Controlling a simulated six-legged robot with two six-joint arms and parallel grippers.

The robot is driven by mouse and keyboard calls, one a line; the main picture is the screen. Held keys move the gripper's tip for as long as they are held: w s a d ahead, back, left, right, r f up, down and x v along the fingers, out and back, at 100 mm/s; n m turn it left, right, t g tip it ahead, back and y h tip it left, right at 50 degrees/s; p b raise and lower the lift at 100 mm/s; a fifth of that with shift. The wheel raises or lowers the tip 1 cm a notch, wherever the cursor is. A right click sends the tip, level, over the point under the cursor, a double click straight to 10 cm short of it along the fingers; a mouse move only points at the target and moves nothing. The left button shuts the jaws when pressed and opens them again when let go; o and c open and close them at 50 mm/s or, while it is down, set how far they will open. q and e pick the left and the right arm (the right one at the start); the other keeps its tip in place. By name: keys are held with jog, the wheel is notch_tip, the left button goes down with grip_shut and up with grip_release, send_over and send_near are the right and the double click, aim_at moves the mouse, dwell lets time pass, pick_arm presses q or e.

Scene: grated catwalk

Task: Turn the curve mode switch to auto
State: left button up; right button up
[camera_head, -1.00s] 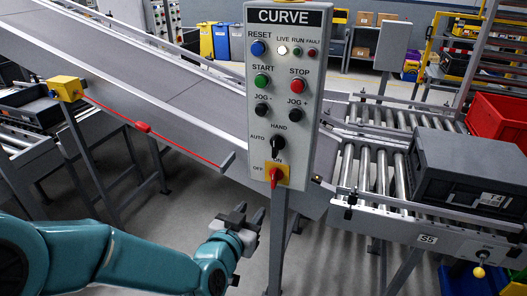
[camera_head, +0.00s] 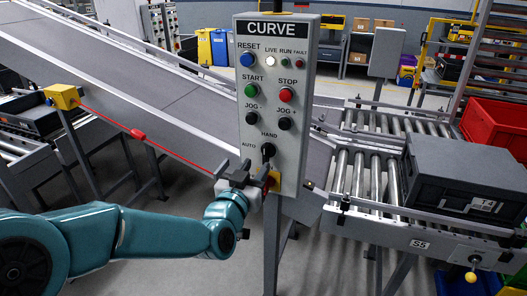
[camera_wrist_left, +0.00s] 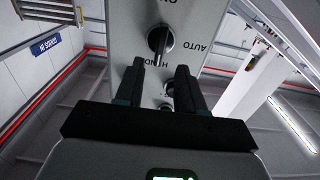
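The curve mode switch (camera_head: 268,151) is a black knob low on the grey CURVE panel (camera_head: 276,60), with HAND above it and AUTO to its left. Its handle looks upright, in line with HAND. My left gripper (camera_head: 259,174) is just below and left of the knob, partly covering the red and yellow off switch (camera_head: 274,181). In the left wrist view the panel appears upside down, and the knob (camera_wrist_left: 160,40) is beyond my left gripper's fingertips (camera_wrist_left: 160,75). The two fingers are apart with nothing between them. My right gripper is not in view.
Above the knob are the black jog buttons (camera_head: 284,124), the green start button (camera_head: 251,90) and the red stop button (camera_head: 286,95). A red pull cord (camera_head: 140,136) runs along the conveyor at left. A grey crate (camera_head: 465,172) sits on rollers at right.

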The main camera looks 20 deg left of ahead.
aim_at(264, 155)
pick_arm(q)
jog(key=w+p, duration=0.1)
jog(key=w, duration=0.5)
jog(key=shift+w+d, duration=0.15)
jog(key=shift+w, duration=0.1)
jog(key=shift+f, duration=0.1)
grip_shut()
